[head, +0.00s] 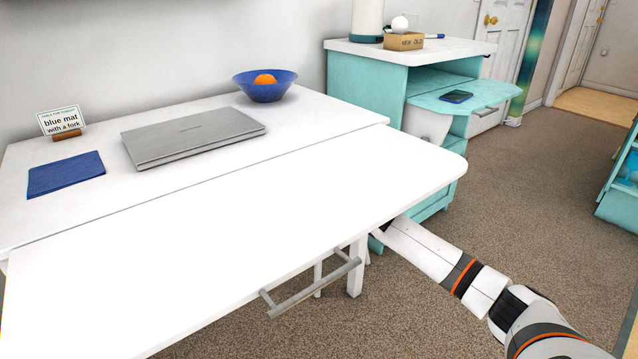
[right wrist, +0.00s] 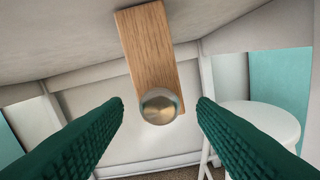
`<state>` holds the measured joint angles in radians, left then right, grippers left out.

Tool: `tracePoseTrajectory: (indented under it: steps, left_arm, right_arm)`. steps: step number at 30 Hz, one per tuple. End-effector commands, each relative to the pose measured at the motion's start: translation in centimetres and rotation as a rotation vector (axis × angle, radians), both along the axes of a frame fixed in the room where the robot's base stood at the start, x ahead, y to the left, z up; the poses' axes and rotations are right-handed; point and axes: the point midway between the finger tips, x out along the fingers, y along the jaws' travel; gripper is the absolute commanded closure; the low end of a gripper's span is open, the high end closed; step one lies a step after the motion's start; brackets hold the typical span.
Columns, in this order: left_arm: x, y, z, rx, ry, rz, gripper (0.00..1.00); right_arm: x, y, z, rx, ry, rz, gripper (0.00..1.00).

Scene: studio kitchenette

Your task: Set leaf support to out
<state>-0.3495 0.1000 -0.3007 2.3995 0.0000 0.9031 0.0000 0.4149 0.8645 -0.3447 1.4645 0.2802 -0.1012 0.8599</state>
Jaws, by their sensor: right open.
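The leaf support shows in the right wrist view as a wooden bar (right wrist: 147,45) with a round metal knob (right wrist: 160,106) at its near end, under the white tabletop. My right gripper (right wrist: 160,104) is open, its green fingers to either side of the knob with gaps between. In the head view my right arm reaches under the right end of the table leaf (head: 300,220), which hides the gripper and the support. The leaf looks level with the tabletop (head: 210,105). My left gripper is not in view.
A laptop (head: 192,138), blue mat (head: 66,174), sign (head: 62,122) and blue bowl (head: 265,88) with an orange fruit stand on the table. A white stool (right wrist: 255,122) is below right in the wrist view.

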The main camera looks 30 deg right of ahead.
Motion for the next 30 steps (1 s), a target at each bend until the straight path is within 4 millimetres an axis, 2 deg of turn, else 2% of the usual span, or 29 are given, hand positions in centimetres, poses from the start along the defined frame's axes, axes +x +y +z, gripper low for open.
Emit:
tracePoseTrajectory:
  steps: [6,15,17,25,30]
  left_arm:
    - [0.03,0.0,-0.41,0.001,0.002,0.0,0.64]
    - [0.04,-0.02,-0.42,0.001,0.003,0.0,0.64]
    - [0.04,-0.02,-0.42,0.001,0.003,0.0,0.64]
    - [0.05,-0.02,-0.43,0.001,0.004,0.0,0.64]
    - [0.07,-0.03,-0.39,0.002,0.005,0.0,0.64]
  right_arm:
    - [1.37,0.09,0.08,-0.001,-0.001,0.0,0.48]
    - [1.5,0.12,0.08,-0.001,-0.001,0.0,0.48]
    - [1.49,0.12,0.08,-0.001,-0.001,0.001,0.56]
    - [1.48,0.12,0.08,-0.001,-0.001,0.0,1.0]
    - [1.44,0.06,0.09,-0.001,0.0,0.0,1.0]
